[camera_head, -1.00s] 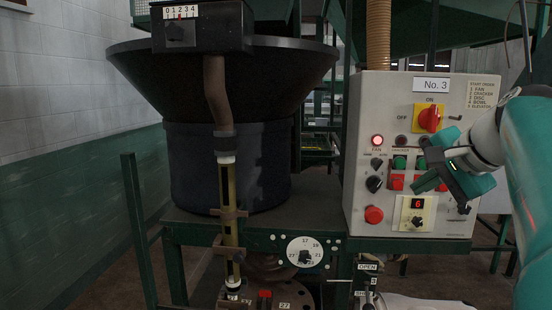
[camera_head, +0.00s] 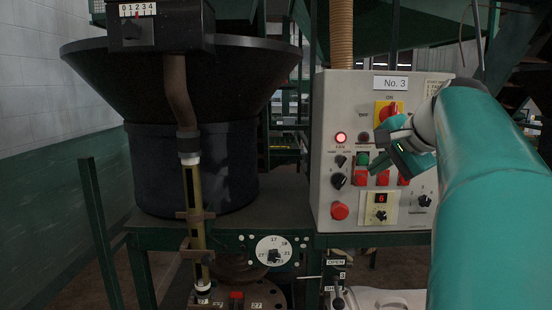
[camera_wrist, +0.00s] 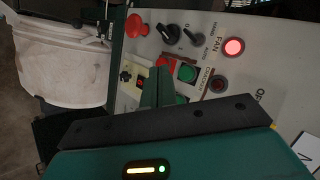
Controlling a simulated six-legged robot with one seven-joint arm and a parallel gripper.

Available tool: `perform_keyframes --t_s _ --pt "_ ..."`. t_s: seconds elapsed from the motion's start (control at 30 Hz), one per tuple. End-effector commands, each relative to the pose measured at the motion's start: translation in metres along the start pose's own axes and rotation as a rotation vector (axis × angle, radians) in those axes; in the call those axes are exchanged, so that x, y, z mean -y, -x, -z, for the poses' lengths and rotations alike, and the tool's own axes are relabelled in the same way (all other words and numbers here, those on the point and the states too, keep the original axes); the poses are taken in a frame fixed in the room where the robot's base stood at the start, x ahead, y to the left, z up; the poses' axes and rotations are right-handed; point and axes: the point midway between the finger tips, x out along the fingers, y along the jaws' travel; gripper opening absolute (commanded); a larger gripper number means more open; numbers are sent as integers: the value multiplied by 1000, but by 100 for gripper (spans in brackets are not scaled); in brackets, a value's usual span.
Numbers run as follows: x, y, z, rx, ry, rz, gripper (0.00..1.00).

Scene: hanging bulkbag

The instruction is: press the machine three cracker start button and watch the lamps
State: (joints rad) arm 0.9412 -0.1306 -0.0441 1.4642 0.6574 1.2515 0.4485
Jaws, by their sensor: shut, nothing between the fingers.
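The control panel of machine No. 3 (camera_head: 335,100) faces me. The cracker start button is green (camera_head: 362,158); it also shows in the wrist view (camera_wrist: 187,71), with a red button (camera_wrist: 165,62) beside it. The cracker lamp (camera_head: 364,136) is dark, also in the wrist view (camera_wrist: 218,85). The fan lamp (camera_head: 340,138) glows red, as it does in the wrist view (camera_wrist: 234,47). My gripper (camera_head: 377,164) is shut and empty. Its fingertips (camera_wrist: 159,78) are just beside the green button, in front of the neighbouring column. I cannot tell whether they touch the panel.
A red-and-yellow main switch (camera_head: 387,112) is above the buttons, partly behind my gripper. Black knobs (camera_head: 338,180), a red round button (camera_head: 339,211) and a display reading 6 (camera_head: 381,198) surround them. A black hopper (camera_head: 190,90) stands at left.

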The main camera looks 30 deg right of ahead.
Motion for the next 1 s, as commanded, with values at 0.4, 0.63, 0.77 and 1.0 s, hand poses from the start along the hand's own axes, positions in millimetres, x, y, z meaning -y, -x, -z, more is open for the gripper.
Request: perform_keyframes --t_s 0.4,0.63,0.77,1.0 --pt "17 -23 16 1 0 0 0" --pt "17 -23 16 1 0 0 0" --pt "16 -23 16 1 0 0 0" --pt "16 -23 16 1 0 0 0"
